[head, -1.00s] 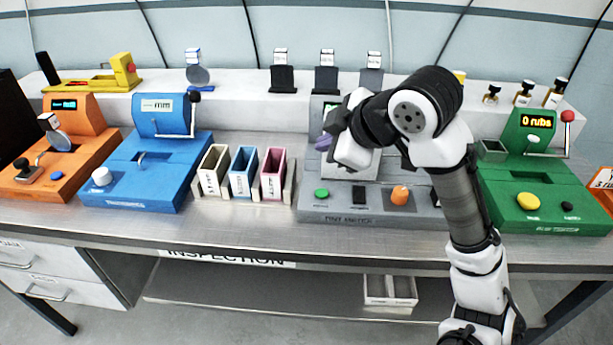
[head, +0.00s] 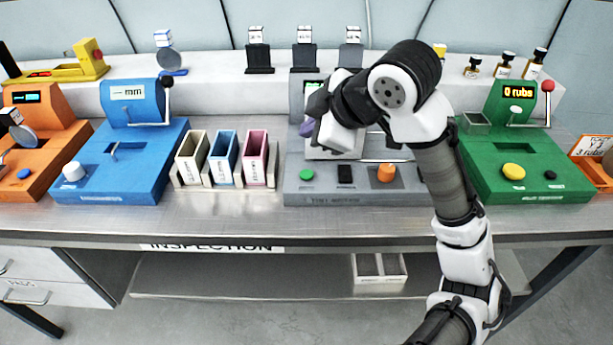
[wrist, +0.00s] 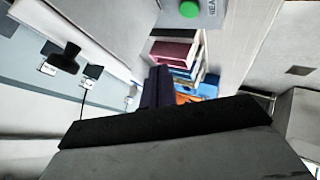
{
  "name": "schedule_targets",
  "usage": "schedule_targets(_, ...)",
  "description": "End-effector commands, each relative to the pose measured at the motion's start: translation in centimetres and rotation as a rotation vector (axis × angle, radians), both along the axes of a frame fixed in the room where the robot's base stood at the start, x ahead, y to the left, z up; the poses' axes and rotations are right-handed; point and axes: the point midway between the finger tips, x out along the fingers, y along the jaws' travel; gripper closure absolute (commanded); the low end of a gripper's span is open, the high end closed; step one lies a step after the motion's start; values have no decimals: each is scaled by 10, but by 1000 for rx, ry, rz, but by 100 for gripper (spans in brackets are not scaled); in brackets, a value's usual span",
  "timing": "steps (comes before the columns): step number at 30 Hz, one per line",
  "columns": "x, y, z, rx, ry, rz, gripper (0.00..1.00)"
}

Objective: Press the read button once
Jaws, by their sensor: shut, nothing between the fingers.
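The green button (head: 306,174) sits at the front left of the grey machine (head: 300,198). In the wrist view the green button (wrist: 189,9) is at the top edge, beside partly cut-off lettering that seems to begin "REA". My gripper (head: 307,127) is above and behind the button in the head view, apart from it, with purple fingers. In the wrist view the dark fingers of my gripper (wrist: 157,88) are together and empty. My arm hides much of the machine's upper part and part of its screen.
A black button (head: 345,174) and an orange knob (head: 387,173) sit right of the green button. Three open bins, grey (head: 191,158), blue (head: 223,157) and pink (head: 255,158), stand to the left. A green machine (head: 530,175) is at right. The bench front is clear.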

Motion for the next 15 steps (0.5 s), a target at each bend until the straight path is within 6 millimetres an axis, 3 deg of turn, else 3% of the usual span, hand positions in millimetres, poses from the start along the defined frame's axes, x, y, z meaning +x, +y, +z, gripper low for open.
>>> schedule_targets(1, 0, 0, -12, -1, 0, -1, 100)
schedule_targets(9, 0, 0, -52, 0, -1, -1, 100)
schedule_targets(15, 0, 0, -69, 1, 0, 1, 100)
